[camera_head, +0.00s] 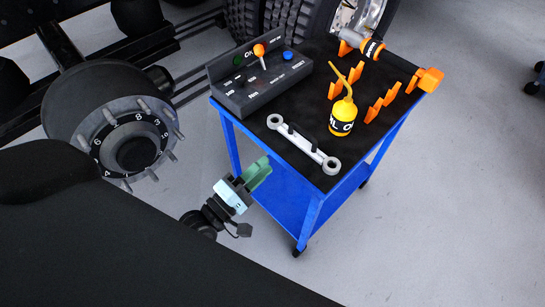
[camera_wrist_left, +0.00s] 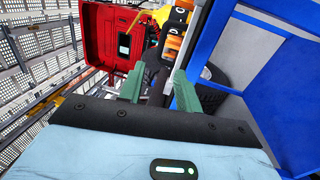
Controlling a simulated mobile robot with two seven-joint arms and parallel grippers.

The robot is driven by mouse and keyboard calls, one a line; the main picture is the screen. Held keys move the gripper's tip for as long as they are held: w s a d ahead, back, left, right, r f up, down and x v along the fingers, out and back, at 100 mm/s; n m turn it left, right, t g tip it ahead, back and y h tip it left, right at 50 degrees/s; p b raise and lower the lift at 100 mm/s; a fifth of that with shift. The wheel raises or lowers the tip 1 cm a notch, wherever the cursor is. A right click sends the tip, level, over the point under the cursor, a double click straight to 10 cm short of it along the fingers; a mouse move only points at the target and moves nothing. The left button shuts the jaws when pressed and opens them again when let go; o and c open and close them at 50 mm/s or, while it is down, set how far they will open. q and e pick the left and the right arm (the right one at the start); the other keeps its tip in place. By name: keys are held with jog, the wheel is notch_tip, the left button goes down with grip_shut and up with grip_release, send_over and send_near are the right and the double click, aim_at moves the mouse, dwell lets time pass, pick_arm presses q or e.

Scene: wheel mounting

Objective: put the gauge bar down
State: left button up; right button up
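The gauge bar is not visible in that view. My right gripper is out of view.
On the cart stand a control box (camera_head: 260,82) with an orange lever, a yellow oil can (camera_head: 343,115), orange holders (camera_head: 381,103) and a power tool (camera_head: 363,43). A wheel hub (camera_head: 133,148) with studs is at left. Floor right of the cart is clear.

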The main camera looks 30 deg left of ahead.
pick_arm(q)
jog(key=shift+s+a, duration=0.1)
jog(key=shift+s, duration=0.2)
jog(key=s+d+f+m+g+y, duration=0.25)
jog(key=s+f+m+g, duration=0.5)
jog(key=s+f, duration=0.6)
jog(key=s+a+f+m+g+y, duration=0.1)
jog(key=s+m, duration=0.3)
jog(key=s, duration=0.5)
jog(key=s+a+f+m+g+y, duration=0.1)
jog(key=s+a+f+m+g, duration=0.1)
jog(key=s, duration=0.8)
jog(key=shift+f+m+g, duration=0.75)
jog(key=shift+m+g, duration=0.3)
jog(key=shift+m, duration=0.2)
